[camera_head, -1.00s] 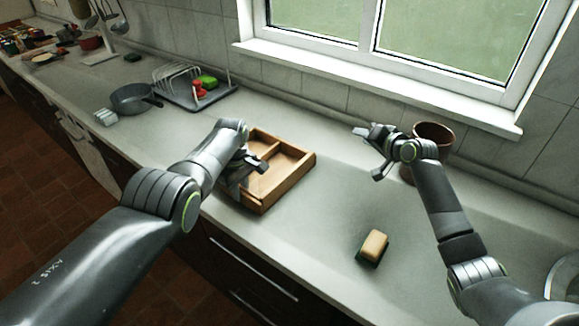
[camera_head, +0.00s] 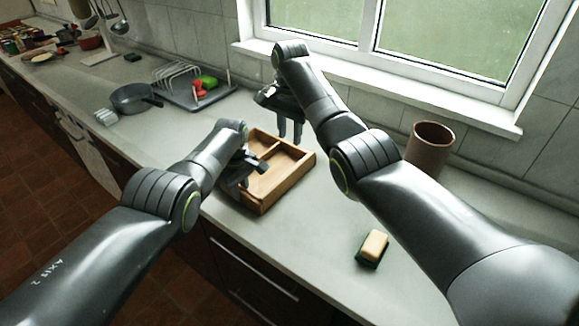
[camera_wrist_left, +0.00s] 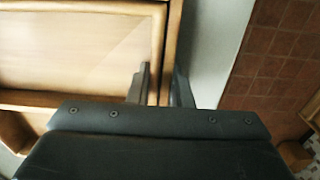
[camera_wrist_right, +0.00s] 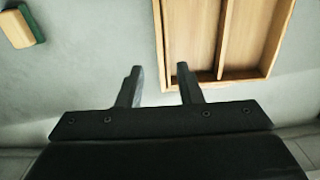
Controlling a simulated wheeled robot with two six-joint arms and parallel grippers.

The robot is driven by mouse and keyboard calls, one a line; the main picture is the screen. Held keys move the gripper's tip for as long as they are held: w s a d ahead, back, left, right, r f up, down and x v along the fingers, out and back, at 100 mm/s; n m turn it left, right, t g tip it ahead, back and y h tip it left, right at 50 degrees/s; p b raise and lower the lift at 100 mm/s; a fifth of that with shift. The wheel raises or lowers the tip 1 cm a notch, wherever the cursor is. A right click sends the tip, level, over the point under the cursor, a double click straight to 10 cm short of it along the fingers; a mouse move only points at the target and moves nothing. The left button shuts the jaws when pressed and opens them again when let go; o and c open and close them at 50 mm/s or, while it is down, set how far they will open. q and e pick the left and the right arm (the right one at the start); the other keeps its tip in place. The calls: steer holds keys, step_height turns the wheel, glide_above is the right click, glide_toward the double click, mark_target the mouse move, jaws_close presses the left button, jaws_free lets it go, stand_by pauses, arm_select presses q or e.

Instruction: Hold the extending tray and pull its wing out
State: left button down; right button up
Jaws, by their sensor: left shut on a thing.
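The wooden extending tray (camera_head: 291,179) lies on the counter, with a divider across its inside. My left gripper (camera_head: 240,182) is at its near left side. In the left wrist view, the left gripper (camera_wrist_left: 160,88) is shut on the tray's near wall (camera_wrist_left: 158,45), one finger on each side. My right gripper (camera_head: 291,135) hangs over the tray's far side, fingers pointing down. In the right wrist view, the right gripper (camera_wrist_right: 158,82) is open and empty. One finger lies over the tray's edge (camera_wrist_right: 160,45) and the other over bare counter. Whether it touches the tray cannot be told.
A sponge (camera_head: 373,248) lies on the counter at the right. A brown pot (camera_head: 430,147) stands near the window wall. A dish rack (camera_head: 190,87) and a grey pan (camera_head: 132,98) stand at the back left.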

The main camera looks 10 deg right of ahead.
mark_target(290, 172)
step_height(290, 172, down, 12)
steer(key=shift+r, duration=0.1)
stand_by(0.4)
jaws_close()
stand_by(0.3)
